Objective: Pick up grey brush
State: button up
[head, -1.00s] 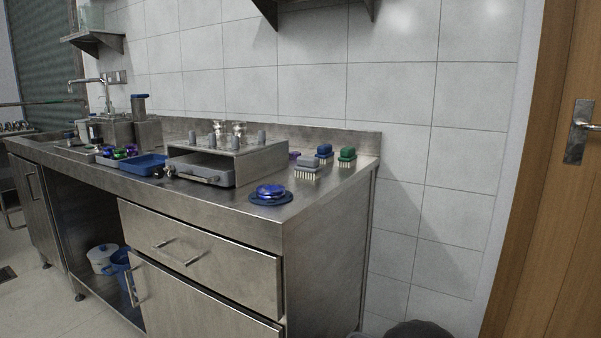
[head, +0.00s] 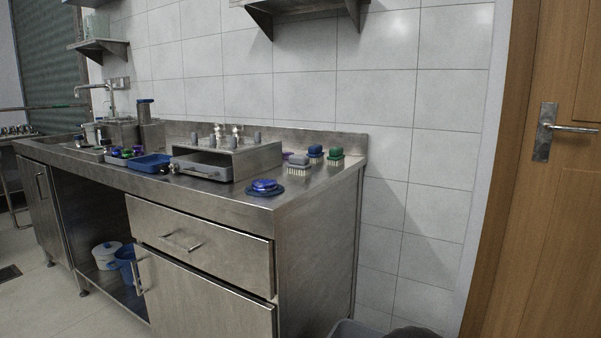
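The grey brush (head: 299,162) stands on the steel counter (head: 322,180), bristles down, near the counter's right end. A blue brush (head: 315,152) is behind it and a little to the right. A green brush (head: 335,155) stands further right, close to the back ledge. A small purple thing, partly hidden, shows just left of the grey brush. My gripper is not in view.
A blue lidded object on a round mat (head: 264,188) sits in front of the grey brush. A metal box with an open tray (head: 207,169) stands to the left, with a blue tray (head: 150,164) beyond. A shelf (head: 290,10) hangs above. A bin (head: 352,330) stands below right.

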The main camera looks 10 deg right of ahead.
aim_at(299, 164)
jog(key=k, duration=0.2)
jog(key=u, duration=1.6)
jog(key=i, duration=1.25)
jog(key=z, duration=2.3)
